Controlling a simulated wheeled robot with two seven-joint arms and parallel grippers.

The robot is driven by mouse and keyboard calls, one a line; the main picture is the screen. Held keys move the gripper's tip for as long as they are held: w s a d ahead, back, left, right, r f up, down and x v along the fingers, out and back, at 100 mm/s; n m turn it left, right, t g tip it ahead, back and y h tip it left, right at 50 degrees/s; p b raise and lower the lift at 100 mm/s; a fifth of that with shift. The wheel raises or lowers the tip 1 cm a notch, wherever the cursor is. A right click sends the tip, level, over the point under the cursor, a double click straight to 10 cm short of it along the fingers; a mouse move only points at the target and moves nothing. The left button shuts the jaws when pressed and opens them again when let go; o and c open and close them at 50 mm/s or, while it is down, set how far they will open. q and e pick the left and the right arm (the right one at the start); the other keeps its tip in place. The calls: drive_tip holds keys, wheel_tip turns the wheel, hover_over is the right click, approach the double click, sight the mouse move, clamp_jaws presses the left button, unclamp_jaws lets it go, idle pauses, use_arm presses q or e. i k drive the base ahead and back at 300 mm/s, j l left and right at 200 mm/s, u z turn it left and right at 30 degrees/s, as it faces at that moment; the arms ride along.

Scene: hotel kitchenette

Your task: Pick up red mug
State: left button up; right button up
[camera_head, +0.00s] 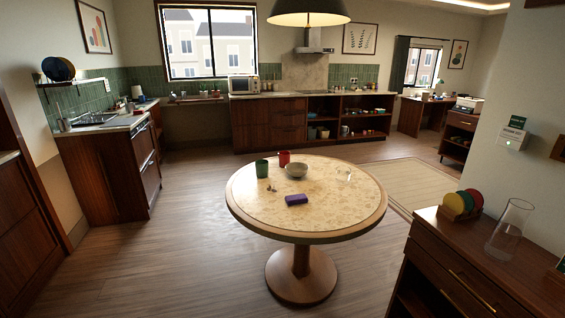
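A red mug (284,158) stands upright on the round table (330,215), toward its far edge. A dark green mug (262,168) stands close by on its left, and a pale bowl (296,170) sits just to its right and nearer. The lower right part of the red mug is close to the bowl's rim; I cannot tell whether they touch. Neither of my grippers shows in the head view.
A purple box (296,199) and small items (271,188) lie on the table. A clear glass object (343,174) stands at its right. A wooden cabinet (440,240) with colored plates (463,202) and a glass vase (509,228) is at right. Open floor (170,235) lies left.

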sight(284, 157)
drive_tip(key=i+j+u, duration=0.2)
drive_tip(key=i+j, duration=0.15)
drive_tip(key=i, duration=0.15)
drive_tip(key=i+j+u, duration=0.2)
drive_tip(key=i, duration=0.35)
drive_tip(key=i+j+u, duration=0.2)
drive_tip(key=i, duration=0.35)
drive_tip(key=i+j+u, duration=0.1)
drive_tip(key=i+u, duration=0.15)
drive_tip(key=i, duration=0.35)
drive_tip(key=i+z, duration=0.35)
drive_tip(key=i, duration=0.15)
drive_tip(key=i+j+z, duration=0.2)
drive_tip(key=i+z, duration=0.15)
drive_tip(key=i, duration=0.15)
drive_tip(key=i+j+z, duration=0.35)
drive_tip(key=i, duration=0.15)
